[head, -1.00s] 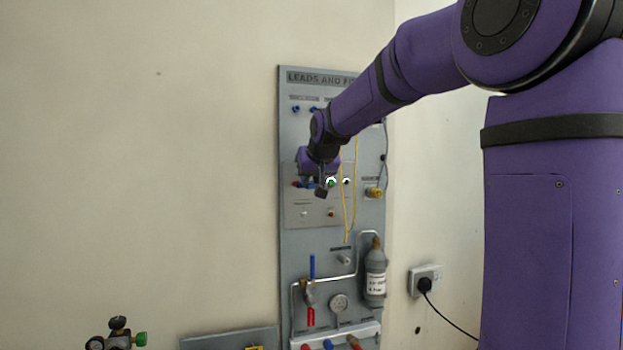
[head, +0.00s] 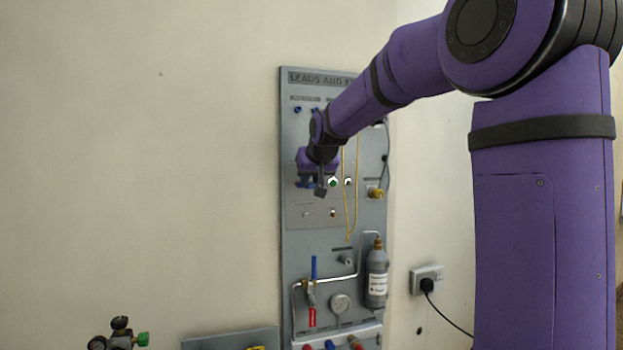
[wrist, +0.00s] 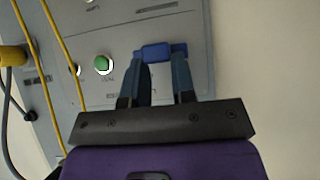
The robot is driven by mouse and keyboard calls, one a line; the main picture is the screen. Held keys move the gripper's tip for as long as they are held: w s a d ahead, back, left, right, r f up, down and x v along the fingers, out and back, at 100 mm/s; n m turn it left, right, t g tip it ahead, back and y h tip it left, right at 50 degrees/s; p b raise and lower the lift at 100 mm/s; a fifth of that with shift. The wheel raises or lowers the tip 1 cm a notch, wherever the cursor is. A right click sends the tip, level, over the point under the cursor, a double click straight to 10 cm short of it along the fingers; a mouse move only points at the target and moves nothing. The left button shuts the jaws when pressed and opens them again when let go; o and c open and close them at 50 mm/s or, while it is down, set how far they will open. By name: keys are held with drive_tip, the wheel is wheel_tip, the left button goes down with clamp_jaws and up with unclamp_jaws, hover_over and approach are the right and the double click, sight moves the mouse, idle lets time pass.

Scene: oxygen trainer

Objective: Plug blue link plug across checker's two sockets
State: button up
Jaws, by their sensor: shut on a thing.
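The blue link plug (wrist: 156,52) is between the fingertips of my gripper (wrist: 158,62) in the wrist view. My gripper is shut on it, close in front of the checker panel (wrist: 120,62). Whether the plug's pins are in the sockets cannot be told, as the plug and fingers cover that spot. In the head view my gripper (head: 312,184) is at the left side of the checker panel (head: 312,216), and the plug is mostly hidden by the gripper.
A green button (wrist: 103,65) is left of the gripper in the wrist view. Yellow leads (wrist: 66,50) hang beyond it, near a brass fitting (wrist: 12,56). Bare wall lies left.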

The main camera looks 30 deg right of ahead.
drive_tip(key=shift+w+d, duration=0.1)
drive_tip(key=shift+w, duration=0.2)
drive_tip(key=o, duration=1)
drive_tip(key=v, duration=1)
drive_tip(key=shift+s+r, duration=0.25)
drive_tip(key=s+a+f+n+g+y, duration=0.1)
drive_tip(key=s+a+f, duration=0.3)
drive_tip(key=s+f, duration=0.3)
drive_tip(key=s+a+f+n+g+y, duration=0.1)
drive_tip(key=s+a+f, duration=0.4)
drive_tip(key=s, duration=0.7)
drive_tip(key=s+a+f+n+g, duration=0.1)
drive_tip(key=s+a+f+g, duration=0.1)
drive_tip(key=s+a+f, duration=0.3)
drive_tip(key=shift+s+f+y, duration=0.2)
drive_tip(key=shift+s+f, duration=0.85)
drive_tip(key=shift+s, duration=0.2)
drive_tip(key=shift+s+f+y, duration=0.2)
drive_tip(key=shift+s+f, duration=0.85)
drive_tip(key=shift+s, duration=0.15)
